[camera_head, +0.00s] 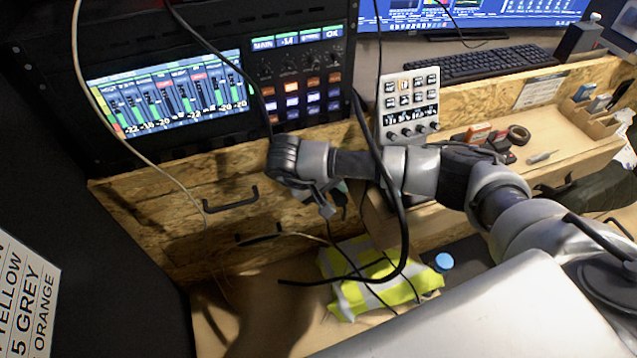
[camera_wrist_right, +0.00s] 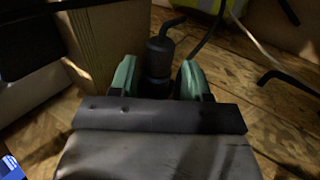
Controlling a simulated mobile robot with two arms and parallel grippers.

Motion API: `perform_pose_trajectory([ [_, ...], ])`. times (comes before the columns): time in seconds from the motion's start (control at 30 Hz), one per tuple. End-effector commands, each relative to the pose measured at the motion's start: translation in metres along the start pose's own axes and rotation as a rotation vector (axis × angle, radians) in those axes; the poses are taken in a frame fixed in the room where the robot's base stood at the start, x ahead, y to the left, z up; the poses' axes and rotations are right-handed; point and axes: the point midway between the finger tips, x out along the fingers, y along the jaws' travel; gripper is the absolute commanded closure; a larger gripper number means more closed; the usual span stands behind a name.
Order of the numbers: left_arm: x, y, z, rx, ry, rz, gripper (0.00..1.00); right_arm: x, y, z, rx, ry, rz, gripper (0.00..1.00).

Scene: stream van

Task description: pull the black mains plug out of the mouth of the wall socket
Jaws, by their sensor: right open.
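My right gripper (camera_head: 334,200) is in front of the wooden wall below the rack in the head view. In the right wrist view its two green fingers (camera_wrist_right: 157,66) are open. The black mains plug (camera_wrist_right: 158,58) stands between them, with a gap showing on at least the right side. A black cable bends out of the plug's far end. The wall socket and its mouth are hidden behind the gripper, so I cannot tell how deep the plug sits. My left gripper is not in view.
A black cable (camera_head: 402,235) loops in front of my right forearm. A yellow hi-vis vest (camera_head: 350,262) and a blue-capped item (camera_head: 444,262) lie below. A drawer handle (camera_head: 231,200) sticks out left of the gripper. A grey button panel (camera_head: 408,100) stands above the arm.

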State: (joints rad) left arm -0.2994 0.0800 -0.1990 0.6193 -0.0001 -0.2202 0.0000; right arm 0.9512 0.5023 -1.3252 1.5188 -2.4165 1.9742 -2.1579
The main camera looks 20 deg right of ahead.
Motion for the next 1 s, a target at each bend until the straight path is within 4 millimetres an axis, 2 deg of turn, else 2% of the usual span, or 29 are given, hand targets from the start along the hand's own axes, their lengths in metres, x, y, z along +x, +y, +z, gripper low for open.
perform_pose_trajectory([
  [0.1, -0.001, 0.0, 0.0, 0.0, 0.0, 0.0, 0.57, 0.017, 0.0, 0.001, 0.0, -0.002, 0.0, 0.53],
  [0.23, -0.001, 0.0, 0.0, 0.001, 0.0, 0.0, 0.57, 0.028, 0.0, 0.0, 0.0, -0.001, -0.001, 0.53],
  [0.6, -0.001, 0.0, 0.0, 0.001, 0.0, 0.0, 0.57, 0.033, 0.0, 0.0, 0.0, 0.001, -0.001, 0.53],
  [0.83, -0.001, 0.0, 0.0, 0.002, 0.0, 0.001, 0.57, 0.032, 0.0, 0.0, 0.0, 0.001, -0.001, 0.88],
  [0.87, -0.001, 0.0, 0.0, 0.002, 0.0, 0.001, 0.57, 0.032, 0.0, 0.0, 0.0, 0.001, -0.001, 0.68],
  [1.0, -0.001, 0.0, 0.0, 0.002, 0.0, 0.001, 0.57, 0.032, 0.0, 0.0, 0.0, 0.001, -0.001, 0.89],
])
